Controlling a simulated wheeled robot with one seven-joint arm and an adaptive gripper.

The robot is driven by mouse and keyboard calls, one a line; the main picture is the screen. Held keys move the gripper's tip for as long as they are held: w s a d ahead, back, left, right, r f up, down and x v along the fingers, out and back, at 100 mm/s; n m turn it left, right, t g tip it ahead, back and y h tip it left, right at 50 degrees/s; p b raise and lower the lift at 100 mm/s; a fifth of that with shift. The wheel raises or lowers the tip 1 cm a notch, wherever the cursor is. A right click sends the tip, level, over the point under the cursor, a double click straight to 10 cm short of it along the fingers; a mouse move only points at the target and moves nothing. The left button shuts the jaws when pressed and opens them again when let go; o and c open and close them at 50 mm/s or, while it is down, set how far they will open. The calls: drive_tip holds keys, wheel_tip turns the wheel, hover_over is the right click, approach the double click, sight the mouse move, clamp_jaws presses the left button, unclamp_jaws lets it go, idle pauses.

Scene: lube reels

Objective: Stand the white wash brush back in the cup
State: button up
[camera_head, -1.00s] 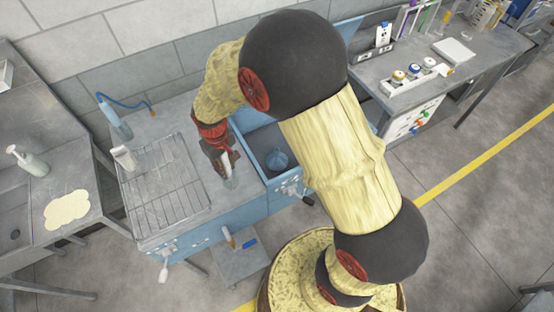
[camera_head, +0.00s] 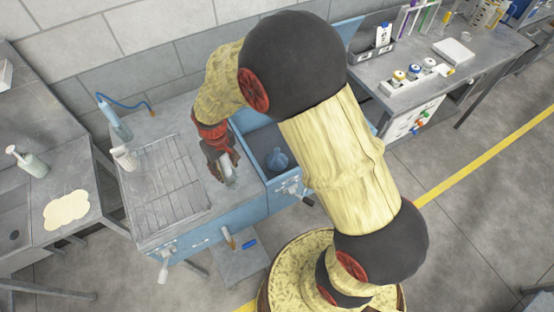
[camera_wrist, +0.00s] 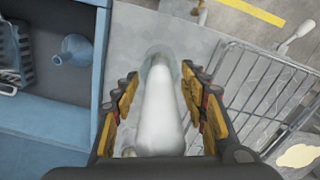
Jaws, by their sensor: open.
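The white wash brush (camera_wrist: 160,115) shows in the wrist view as a long pale shape between the fingers of my gripper (camera_wrist: 160,105). The fingers are open, with gaps visible on both sides of it. A clear, greyish cup (camera_wrist: 158,56) shows around the brush's far end; the brush appears to stand in it, but its lower part is hard to make out. In the head view my gripper (camera_head: 222,166) is low over the grey bench top, and the pale brush and cup (camera_head: 230,176) are partly hidden by it.
A wire rack (camera_head: 165,190) lies on the bench left of my gripper. A blue basin (camera_head: 255,145) with a blue jug (camera_head: 277,158) is close on the right. A white bottle (camera_head: 124,158) and a blue bottle with a hose (camera_head: 115,122) stand at the back left.

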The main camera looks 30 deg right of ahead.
wheel_tip(320, 180, up, 12)
drive_tip(key=shift+f, duration=0.1)
idle(0.4)
idle(0.4)
drive_tip(key=shift+s+f, duration=0.1)
drive_tip(key=shift+s, duration=0.1)
drive_tip(key=s+d+r+m+t+b, duration=0.1)
drive_tip(key=s+d+r+b, duration=0.3)
drive_tip(key=s, duration=0.5)
drive_tip(key=s+d+r+m+t+b, duration=0.2)
drive_tip(key=s+d+r+t+b, duration=0.2)
drive_tip(key=s, duration=0.6)
drive_tip(key=shift+d+m+t+b, duration=0.3)
drive_tip(key=shift+d+b, duration=0.4)
drive_tip(key=shift+d, duration=0.25)
drive_tip(key=shift+c, duration=0.5)
